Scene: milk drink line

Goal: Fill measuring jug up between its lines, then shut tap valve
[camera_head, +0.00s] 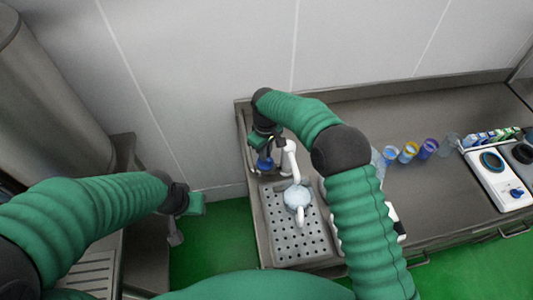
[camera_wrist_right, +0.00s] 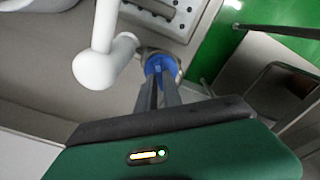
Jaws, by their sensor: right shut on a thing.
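The measuring jug (camera_head: 297,198) is pale and round. It stands on the perforated drain tray (camera_head: 285,245) under the white tap (camera_head: 290,160); its lines and fill level are too small to read. The blue tap valve (camera_head: 264,163) is left of the spout. My right gripper (camera_head: 266,148) reaches over from behind and is shut on the valve. The right wrist view shows the blue valve (camera_wrist_right: 157,65) between my fingertips, beside the white tap (camera_wrist_right: 100,50). My left gripper (camera_head: 178,225) hangs at the left, away from the tap; its jaws are unclear.
Several small coloured cups (camera_head: 409,152) stand on the steel counter (camera_head: 440,110) to the right. A white device with a blue knob (camera_head: 496,180) and a rack of small items are at far right. Green floor (camera_head: 225,240) lies between the counter and my left arm.

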